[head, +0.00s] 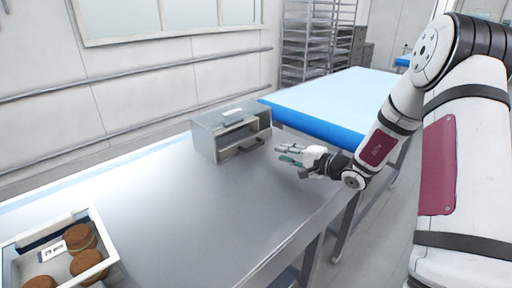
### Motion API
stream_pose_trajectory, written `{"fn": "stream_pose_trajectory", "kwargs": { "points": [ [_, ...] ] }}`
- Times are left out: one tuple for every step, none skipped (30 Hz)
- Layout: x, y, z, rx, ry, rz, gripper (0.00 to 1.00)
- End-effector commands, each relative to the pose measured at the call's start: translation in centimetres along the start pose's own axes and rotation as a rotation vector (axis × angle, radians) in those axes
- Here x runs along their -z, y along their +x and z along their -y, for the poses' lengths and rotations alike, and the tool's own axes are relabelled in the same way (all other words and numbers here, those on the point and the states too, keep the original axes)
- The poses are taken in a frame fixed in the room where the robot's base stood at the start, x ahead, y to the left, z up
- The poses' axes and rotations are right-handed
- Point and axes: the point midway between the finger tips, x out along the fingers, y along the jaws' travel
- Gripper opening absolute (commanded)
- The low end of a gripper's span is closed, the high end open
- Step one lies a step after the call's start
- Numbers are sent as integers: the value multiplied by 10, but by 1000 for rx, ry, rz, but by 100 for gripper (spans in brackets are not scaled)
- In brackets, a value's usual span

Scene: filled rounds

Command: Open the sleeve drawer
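I cannot tell whether the drawer is fully shut. My gripper (284,153) is to the right of the box, near the table's right edge. Its fingers point left toward the handle, spread apart with nothing visible between them, and appear clear of the handle.
The steel table (190,210) is bare between the box and a white tray (104,268) of brown rounds at the lower left. A blue-topped table (335,97) stands behind on the right. A rack (305,45) stands at the back.

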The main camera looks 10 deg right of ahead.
Motion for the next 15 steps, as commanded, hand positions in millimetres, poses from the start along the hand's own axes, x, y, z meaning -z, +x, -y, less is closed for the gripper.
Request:
{"fn": "stream_pose_trajectory", "kwargs": {
  "points": [
    [0, 3, 0, 1, 1, 0, 21],
    [0, 6, 0, 1, 0, 1, 21],
    [-1, 10, 0, 2, -1, 2, 21],
    [-1, 14, 1, 2, -1, 2, 21],
    [-1, 18, 0, 1, 0, 1, 21],
    [-1, 25, 0, 0, 1, 2, 21],
    [-1, 31, 0, 1, 0, 3, 21],
    [-2, 37, 0, 1, 0, 4, 21],
    [-1, 45, 0, 1, 0, 3, 21],
    [-1, 51, 0, 1, 1, 3, 21],
    [-2, 57, 0, 1, 0, 3, 21],
    [-2, 65, 0, 0, 0, 4, 21],
    [-2, 71, 0, 1, 0, 4, 21],
    [-2, 77, 0, 1, 0, 4, 21],
    [-2, 84, 0, 1, 1, 3, 21]
  ]
}}
